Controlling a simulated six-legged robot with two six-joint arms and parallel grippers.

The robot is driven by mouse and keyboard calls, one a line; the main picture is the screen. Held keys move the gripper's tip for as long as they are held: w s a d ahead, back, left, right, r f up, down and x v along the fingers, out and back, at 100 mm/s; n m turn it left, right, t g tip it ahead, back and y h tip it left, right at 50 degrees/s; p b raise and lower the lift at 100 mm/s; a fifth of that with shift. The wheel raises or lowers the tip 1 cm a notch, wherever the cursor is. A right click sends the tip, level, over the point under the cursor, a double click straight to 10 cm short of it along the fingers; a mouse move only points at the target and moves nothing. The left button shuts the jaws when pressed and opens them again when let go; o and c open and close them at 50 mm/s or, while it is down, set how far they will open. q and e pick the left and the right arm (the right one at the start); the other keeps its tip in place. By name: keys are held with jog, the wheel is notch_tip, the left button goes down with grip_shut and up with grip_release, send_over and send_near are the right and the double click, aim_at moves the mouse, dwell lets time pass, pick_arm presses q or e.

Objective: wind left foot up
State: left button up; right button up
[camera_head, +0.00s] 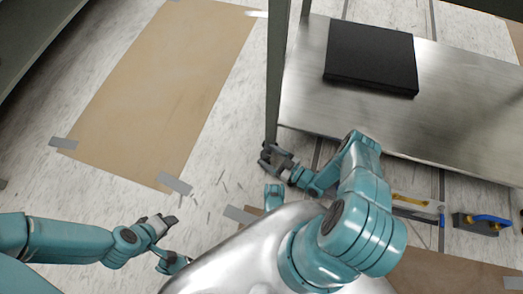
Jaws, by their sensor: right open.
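The steel table's left front leg (277,75) runs down to the floor near the middle of the view. Its foot is hidden or too small to make out behind my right gripper. My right gripper (270,157) is open at the lower end of this leg, close to it; I cannot tell whether it touches. My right arm reaches in from the lower right. My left gripper (166,223) is low over the floor at the lower left, well away from the leg. I cannot tell whether its jaws are apart.
A black flat box (371,56) lies on the metal tabletop (450,115). Brown sheets, one at the left (160,85), are taped to the pale floor. A tool with a blue handle (483,222) and a yellow-edged item (413,203) lie at the right. Open floor lies left of the leg.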

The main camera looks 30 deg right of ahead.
jog(key=x, duration=0.2)
jog(key=shift+w+a+f, duration=0.15)
jog(key=shift+w+a, duration=0.05)
jog(key=shift+w, duration=0.05)
jog(key=shift+w+a+b, duration=0.2)
jog(key=shift+w+b, duration=0.1)
jog(key=shift+w, duration=0.2)
jog(key=c, duration=1)
jog(key=shift+o, duration=0.2)
jog(key=shift+a+n+g+y, duration=0.1)
jog(key=shift+n+g+y, duration=0.4)
jog(key=shift+n+y, duration=0.45)
jog(key=o, duration=1)
jog(key=shift+c, duration=0.2)
jog(key=shift+r, duration=0.2)
